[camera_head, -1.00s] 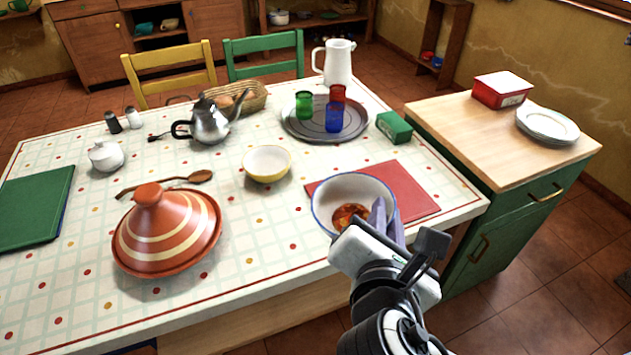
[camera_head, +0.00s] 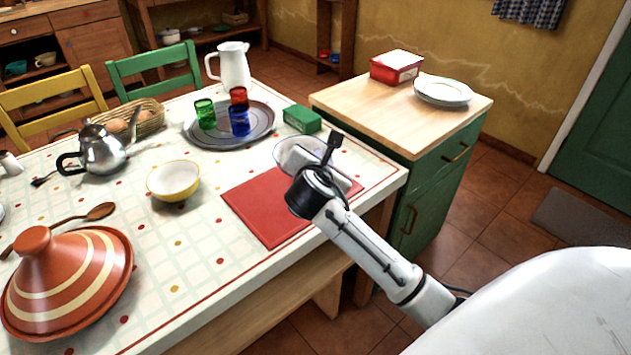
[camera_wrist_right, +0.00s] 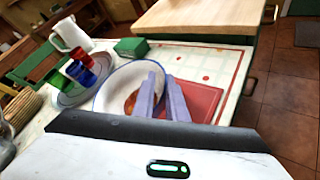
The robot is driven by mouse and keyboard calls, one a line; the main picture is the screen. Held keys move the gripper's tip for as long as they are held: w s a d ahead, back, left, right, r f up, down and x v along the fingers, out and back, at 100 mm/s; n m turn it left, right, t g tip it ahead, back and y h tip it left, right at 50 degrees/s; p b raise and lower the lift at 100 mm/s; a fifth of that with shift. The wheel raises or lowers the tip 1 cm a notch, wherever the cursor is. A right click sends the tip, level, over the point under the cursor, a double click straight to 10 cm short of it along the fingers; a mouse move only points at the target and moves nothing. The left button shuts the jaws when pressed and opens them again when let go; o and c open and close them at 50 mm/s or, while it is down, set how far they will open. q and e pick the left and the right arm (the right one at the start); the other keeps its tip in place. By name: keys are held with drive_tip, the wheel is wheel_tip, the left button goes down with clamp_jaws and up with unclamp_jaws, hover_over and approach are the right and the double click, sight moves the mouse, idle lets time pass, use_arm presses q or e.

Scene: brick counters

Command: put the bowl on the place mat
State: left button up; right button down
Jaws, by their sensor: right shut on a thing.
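The white bowl with a blue rim (camera_wrist_right: 117,84) has an orange-brown pattern inside. My right gripper (camera_wrist_right: 163,90) is shut on its wall. In the head view my wrist hides the fingers and most of this bowl, which shows only as a pale edge over the far part of the red place mat (camera_head: 262,208). In the wrist view the mat (camera_wrist_right: 205,100) shows to the right of the bowl. I cannot tell whether the bowl touches the mat. My left gripper is out of view.
A white and yellow bowl (camera_head: 174,182) stands left of the mat. Behind are a round tray (camera_head: 262,128) with coloured glasses, a green box (camera_head: 302,119) and a white jug (camera_head: 233,66). A tagine (camera_head: 75,280) stands front left. A wooden-topped cabinet (camera_head: 385,115) adjoins the right.

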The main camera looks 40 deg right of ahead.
wheel_tip(320, 180, down, 5)
drive_tip(key=shift+r+b, duration=0.1)
drive_tip(key=shift+b, duration=0.4)
drive_tip(key=c, duration=1.8)
unclamp_jaws()
drive_tip(key=shift+o, duration=0.2)
drive_tip(key=p+v, duration=0.1)
drive_tip(key=v, duration=1.1)
drive_tip(key=shift+p, duration=0.4)
